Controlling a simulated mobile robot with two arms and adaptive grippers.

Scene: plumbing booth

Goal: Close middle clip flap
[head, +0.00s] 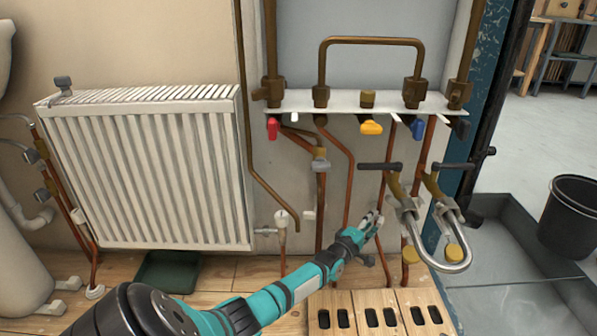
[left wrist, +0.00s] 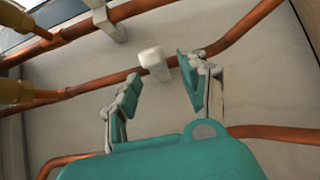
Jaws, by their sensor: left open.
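A small white clip (left wrist: 152,60) sits on a copper pipe in the left wrist view, between and just beyond my fingertips. A squared white end stands up from it. I cannot tell how far its flap is open. A second white clip (left wrist: 103,16) shows farther up that view on another pipe. My left gripper (head: 374,222) is open and empty, by the copper pipes low on the wall; its two teal fingers (left wrist: 160,74) flank the clip without visible contact. In the head view the gripper hides the clip. My right gripper is not in view.
A U-shaped metal hose (head: 440,266) with brass fittings hangs right of my gripper. A white radiator (head: 150,170) is on the left. Coloured valve handles line the white rail (head: 345,101) above. A slotted wooden board (head: 357,298) lies below; a black bucket (head: 570,220) stands at right.

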